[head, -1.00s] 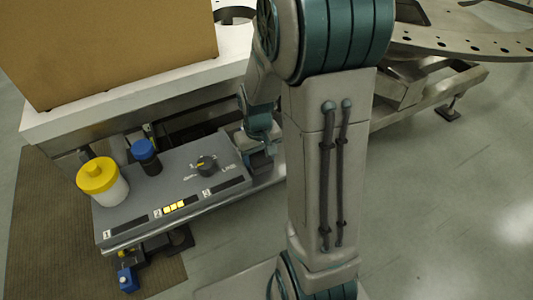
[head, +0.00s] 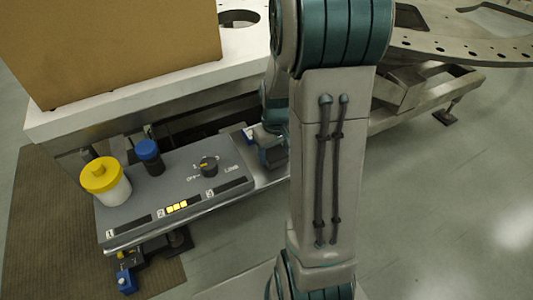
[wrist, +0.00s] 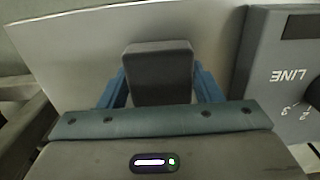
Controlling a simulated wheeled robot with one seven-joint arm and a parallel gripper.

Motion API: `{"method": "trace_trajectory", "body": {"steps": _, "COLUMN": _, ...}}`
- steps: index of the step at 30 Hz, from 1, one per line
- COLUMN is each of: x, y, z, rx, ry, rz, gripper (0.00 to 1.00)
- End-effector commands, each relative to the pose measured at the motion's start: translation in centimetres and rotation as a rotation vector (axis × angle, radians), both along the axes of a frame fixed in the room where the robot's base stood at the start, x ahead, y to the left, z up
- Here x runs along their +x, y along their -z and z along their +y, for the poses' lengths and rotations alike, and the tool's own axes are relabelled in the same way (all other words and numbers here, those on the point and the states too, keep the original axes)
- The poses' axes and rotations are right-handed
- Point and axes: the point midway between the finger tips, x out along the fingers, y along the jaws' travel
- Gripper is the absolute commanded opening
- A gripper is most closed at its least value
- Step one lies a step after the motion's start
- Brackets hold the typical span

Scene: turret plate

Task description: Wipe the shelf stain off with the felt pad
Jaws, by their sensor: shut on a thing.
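In the wrist view my gripper (wrist: 160,84) has its two blue fingers shut on a dark grey block-shaped felt pad (wrist: 160,62). The pad is over the pale metal shelf (wrist: 75,55); I cannot tell whether it touches it. In the head view the shelf strip (head: 267,178) runs beside the grey control box, and my gripper is there at its right end, mostly hidden by my arm. I see no stain on the visible part of the shelf.
The control box (head: 140,204) carries a knob (head: 208,167), a yellow-lidded white jar (head: 113,190) and a blue-capped dark bottle (head: 149,155). A small blue-and-white item (head: 248,135) stands behind. A cardboard box (head: 110,45) sits on the white table (head: 130,98).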

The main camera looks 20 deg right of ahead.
Motion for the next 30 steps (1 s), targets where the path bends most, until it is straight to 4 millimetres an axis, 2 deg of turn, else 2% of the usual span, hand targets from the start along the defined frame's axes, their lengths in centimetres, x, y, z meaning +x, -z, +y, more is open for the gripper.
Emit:
{"method": "trace_trajectory", "body": {"steps": 6, "x": 0.1, "y": 0.1, "z": -1.2, "rx": -0.001, "ry": -0.002, "rz": 0.0, "gripper": 0.4}}
{"method": "trace_trajectory", "body": {"steps": 17, "x": 0.1, "y": -0.1, "z": -1.2, "rx": -0.001, "ry": -0.004, "rz": 0.0, "gripper": 0.4}}
{"method": "trace_trajectory", "body": {"steps": 30, "x": 0.1, "y": -4.3, "z": -1.2, "rx": -0.002, "ry": -0.004, "rz": -0.001, "gripper": 0.4}}
